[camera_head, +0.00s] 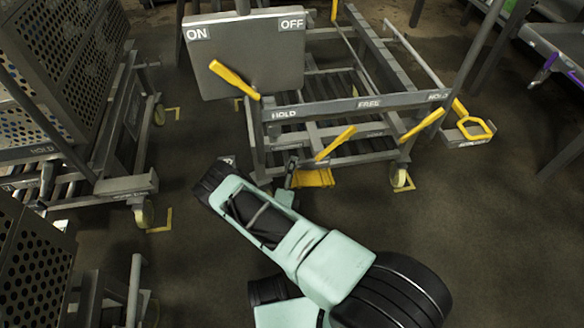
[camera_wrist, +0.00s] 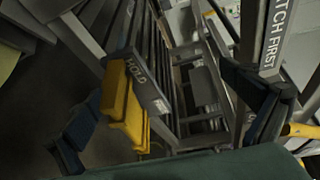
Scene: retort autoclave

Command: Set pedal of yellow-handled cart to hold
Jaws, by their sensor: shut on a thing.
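The cart (camera_head: 350,104) has yellow handles on its near side, and its upper bar carries HOLD, FREE and HOLD labels. The yellow pedal (camera_head: 313,179) sits low at the cart's near left corner, beneath a slanted yellow lever (camera_head: 335,143). My gripper (camera_head: 291,172) is at the pedal's left end, and my arm reaches up to it from below. In the wrist view the yellow pedal (camera_wrist: 126,96) lies between the fingers of my gripper (camera_wrist: 163,88), beside a bar end marked HOLD. My gripper is shut on the pedal; the exact contact is hard to see.
A grey ON/OFF panel (camera_head: 247,52) stands at the cart's back left. A perforated rack on a wheeled cart (camera_head: 125,185) stands at left. A yellow loop handle (camera_head: 475,125) is at the cart's right. The floor at lower right is clear.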

